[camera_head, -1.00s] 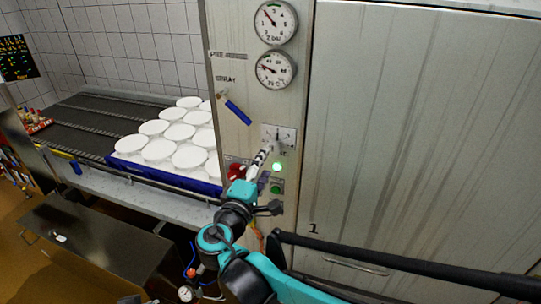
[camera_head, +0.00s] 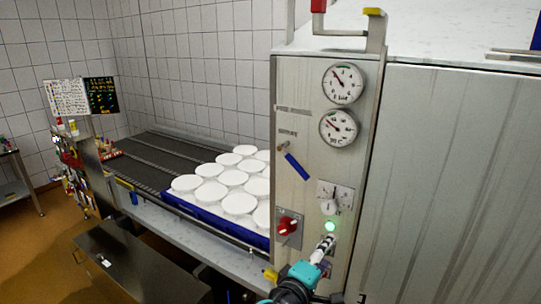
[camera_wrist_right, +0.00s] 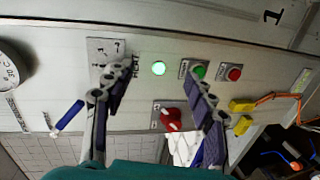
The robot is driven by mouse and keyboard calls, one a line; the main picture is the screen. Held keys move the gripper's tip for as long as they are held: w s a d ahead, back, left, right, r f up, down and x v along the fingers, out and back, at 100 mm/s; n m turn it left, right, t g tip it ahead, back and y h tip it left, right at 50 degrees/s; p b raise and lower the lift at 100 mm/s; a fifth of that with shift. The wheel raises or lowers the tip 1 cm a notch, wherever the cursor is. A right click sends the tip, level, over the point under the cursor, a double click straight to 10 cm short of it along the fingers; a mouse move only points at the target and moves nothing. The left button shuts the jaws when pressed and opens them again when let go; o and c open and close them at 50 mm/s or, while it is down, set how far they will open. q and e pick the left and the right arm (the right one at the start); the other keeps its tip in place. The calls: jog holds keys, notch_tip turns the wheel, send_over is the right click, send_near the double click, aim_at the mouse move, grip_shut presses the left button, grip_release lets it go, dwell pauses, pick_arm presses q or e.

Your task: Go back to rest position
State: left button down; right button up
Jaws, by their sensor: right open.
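My right gripper (camera_head: 326,243) shows at the bottom of the head view, in front of the control panel just below the lit green lamp. In the right wrist view its two fingers (camera_wrist_right: 157,80) are spread apart with nothing between them. One fingertip overlaps the selector plate (camera_wrist_right: 108,48), the other the green button (camera_wrist_right: 199,72); I cannot tell whether either touches. The lit green lamp (camera_wrist_right: 158,68) shows between the fingertips. The selector knob (camera_head: 328,207) is uncovered in the head view. My left gripper is not in view.
The steel panel carries two gauges (camera_head: 343,83), a blue-handled valve (camera_head: 296,166) and a red rotary switch (camera_head: 288,226). A blue tray (camera_head: 205,217) of white moulds stands left on the conveyor (camera_head: 150,160). A red button (camera_wrist_right: 234,73) is beside the green one.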

jog(key=s+d+f+m+g+y+b, duration=0.2)
jog(key=s+d+f+m+g+b, duration=0.15)
jog(key=f, duration=0.65)
jog(key=s+d+f+m+g+y+b, duration=0.25)
jog(key=s+d+f, duration=0.2)
jog(key=f, duration=0.45)
jog(key=s+a+f+m+y+b, duration=0.4)
jog(key=s+f, duration=0.3)
jog(key=f, duration=0.2)
jog(key=shift+a+f+y+b, duration=0.35)
jog(key=shift+a+b, duration=0.15)
jog(key=shift+b, duration=0.25)
dwell(4.5)
